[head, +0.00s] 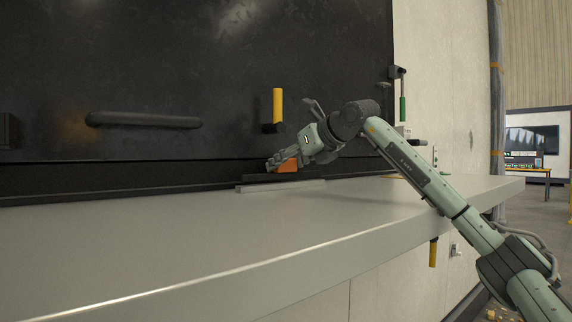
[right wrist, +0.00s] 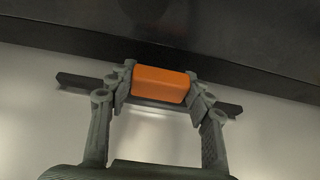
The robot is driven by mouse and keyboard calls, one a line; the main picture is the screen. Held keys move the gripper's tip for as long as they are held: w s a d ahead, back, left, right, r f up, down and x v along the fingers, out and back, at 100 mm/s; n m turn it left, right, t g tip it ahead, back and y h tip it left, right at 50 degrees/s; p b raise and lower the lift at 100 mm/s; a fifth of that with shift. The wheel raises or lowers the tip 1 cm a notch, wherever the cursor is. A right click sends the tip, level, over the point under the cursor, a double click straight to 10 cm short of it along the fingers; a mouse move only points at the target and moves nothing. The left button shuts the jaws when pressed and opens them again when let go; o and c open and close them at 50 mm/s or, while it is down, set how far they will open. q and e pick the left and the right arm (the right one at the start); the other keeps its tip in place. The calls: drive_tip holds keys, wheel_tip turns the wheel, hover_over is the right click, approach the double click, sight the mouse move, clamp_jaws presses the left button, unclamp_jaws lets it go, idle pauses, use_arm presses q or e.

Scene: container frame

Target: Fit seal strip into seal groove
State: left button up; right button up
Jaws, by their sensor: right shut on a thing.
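The seal strip (right wrist: 77,81) is a thin dark bar with an orange block (right wrist: 160,84) at its middle. My right gripper (right wrist: 161,88) is shut on the orange block, a finger at each end. In the head view my right gripper (head: 283,163) holds the orange block (head: 288,166) low over the back of the ledge, close to the black panel. A light grey bar (head: 280,187) lies on the ledge just in front of the strip. I cannot tell for certain which part is the seal groove. My left gripper is out of view.
The grey ledge (head: 150,250) is clear to the left and front. The black panel (head: 200,60) rises behind it, with a dark handle (head: 145,119) and a yellow grip (head: 278,105). A green-handled lever (head: 402,108) stands to the right of the panel.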

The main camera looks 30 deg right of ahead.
drive_tip(key=shift+f, duration=0.45)
drive_tip(key=shift+a+f+b, duration=0.15)
drive_tip(key=shift+f+b, duration=0.1)
drive_tip(key=shift+b, duration=0.05)
drive_tip(key=shift+p, duration=0.3)
drive_tip(key=shift+w+r, duration=0.1)
drive_tip(key=shift+r, duration=0.05)
drive_tip(key=shift+w+p, duration=0.1)
drive_tip(key=shift+p, duration=0.3)
